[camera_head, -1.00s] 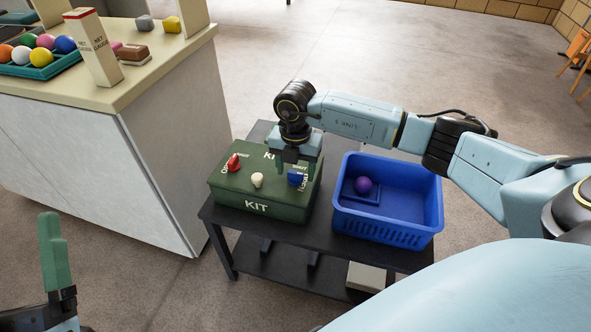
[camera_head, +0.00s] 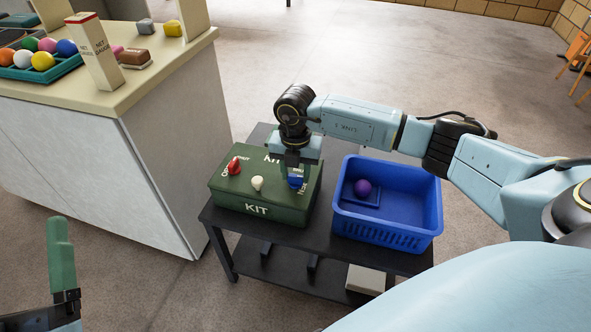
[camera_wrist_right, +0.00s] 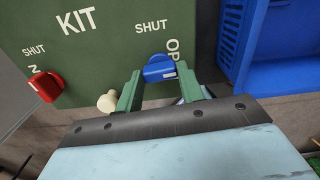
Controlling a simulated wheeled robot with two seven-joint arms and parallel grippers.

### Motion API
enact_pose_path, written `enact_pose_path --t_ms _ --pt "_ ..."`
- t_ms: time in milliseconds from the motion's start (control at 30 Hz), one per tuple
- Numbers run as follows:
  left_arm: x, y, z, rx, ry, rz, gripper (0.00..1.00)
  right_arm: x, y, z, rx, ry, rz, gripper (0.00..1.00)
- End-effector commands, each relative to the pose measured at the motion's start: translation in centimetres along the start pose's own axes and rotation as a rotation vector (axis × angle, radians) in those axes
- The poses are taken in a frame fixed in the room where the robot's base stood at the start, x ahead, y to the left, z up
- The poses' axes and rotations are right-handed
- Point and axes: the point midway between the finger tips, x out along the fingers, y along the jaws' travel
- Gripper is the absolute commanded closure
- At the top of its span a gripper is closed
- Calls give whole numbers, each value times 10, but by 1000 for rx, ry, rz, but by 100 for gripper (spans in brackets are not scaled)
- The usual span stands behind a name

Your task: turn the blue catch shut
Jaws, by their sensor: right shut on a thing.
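The green kit box (camera_head: 232,200) sits on the dark cart. On its lid are the blue catch (camera_head: 296,182) at the right, a cream knob (camera_head: 257,183) in the middle and a red catch (camera_head: 234,166) at the left. My right gripper (camera_head: 293,172) points down, shut on the blue catch. In the right wrist view, the blue catch (camera_wrist_right: 159,69) lies between the green fingers, crosswise, with SHUT above it and a partly hidden OPEN label at its right. My left gripper (camera_head: 60,258) is at the lower left, far from the box; its opening does not show clearly.
A blue basket (camera_head: 385,236) holding a purple ball (camera_head: 362,187) stands right of the box on the cart (camera_head: 287,238). A cream-topped counter (camera_head: 130,92) with a tray of balls, a carton and blocks stands at the left. Floor beyond the cart is clear.

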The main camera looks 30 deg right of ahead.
Motion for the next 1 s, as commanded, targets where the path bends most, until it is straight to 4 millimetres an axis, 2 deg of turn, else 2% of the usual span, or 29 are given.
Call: enact_pose_path --t_ms 100,367,700,1000 --pt "1 0 4 0 -63 -1 12 -2 0 1 -72 0 -1 85" --pt "-12 -11 55 17 -394 -25 12 -3 0 0 -302 0 -1 85" --pt "-49 -23 102 28 -754 -56 12 -2 0 1 -625 -1 -2 85" --pt "-82 -30 123 30 -978 -78 12 -2 0 1 -910 -1 0 85"
